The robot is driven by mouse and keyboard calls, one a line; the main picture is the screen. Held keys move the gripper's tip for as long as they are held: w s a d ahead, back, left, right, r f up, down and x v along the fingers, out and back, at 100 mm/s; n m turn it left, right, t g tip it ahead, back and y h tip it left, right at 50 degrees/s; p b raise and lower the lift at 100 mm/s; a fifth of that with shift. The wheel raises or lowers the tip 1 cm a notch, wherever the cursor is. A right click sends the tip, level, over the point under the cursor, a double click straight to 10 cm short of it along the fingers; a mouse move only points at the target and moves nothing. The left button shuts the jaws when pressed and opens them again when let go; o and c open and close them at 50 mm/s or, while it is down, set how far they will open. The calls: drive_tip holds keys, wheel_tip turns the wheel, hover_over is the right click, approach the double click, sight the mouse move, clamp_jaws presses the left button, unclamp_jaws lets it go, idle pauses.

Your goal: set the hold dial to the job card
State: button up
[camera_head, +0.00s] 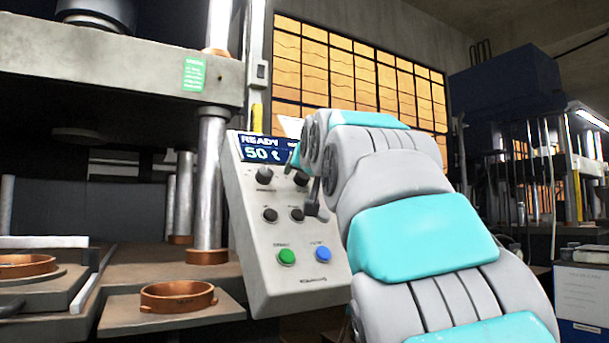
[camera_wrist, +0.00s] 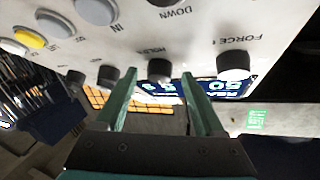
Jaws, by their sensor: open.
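The grey control panel (camera_head: 255,235) leans in the middle of the head view. Its display (camera_head: 262,150) reads READY and 50 t; my arm covers its right part. The hold dial (camera_wrist: 160,70) is a black knob, labelled HOLD in the upside-down wrist view. My gripper (camera_wrist: 159,78) is open, with one green finger on each side of the dial in that picture. I cannot tell whether the fingers touch it. I cannot identify the job card; a white sheet (camera_head: 291,127) shows partly behind the panel.
The force knob (camera_wrist: 233,65) is beside the hold dial, with more knobs (camera_wrist: 108,75) on its other side. Green (camera_head: 286,257) and blue (camera_head: 323,254) buttons sit lower on the panel. A press column (camera_head: 208,185) and copper ring (camera_head: 177,296) stand left.

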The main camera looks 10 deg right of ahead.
drive_tip(key=shift+s, duration=0.1)
drive_tip(key=s+b, duration=0.1)
drive_tip(key=s, duration=0.6)
drive_tip(key=shift+s+r, duration=0.25)
drive_tip(key=shift+s, duration=0.05)
idle(0.3)
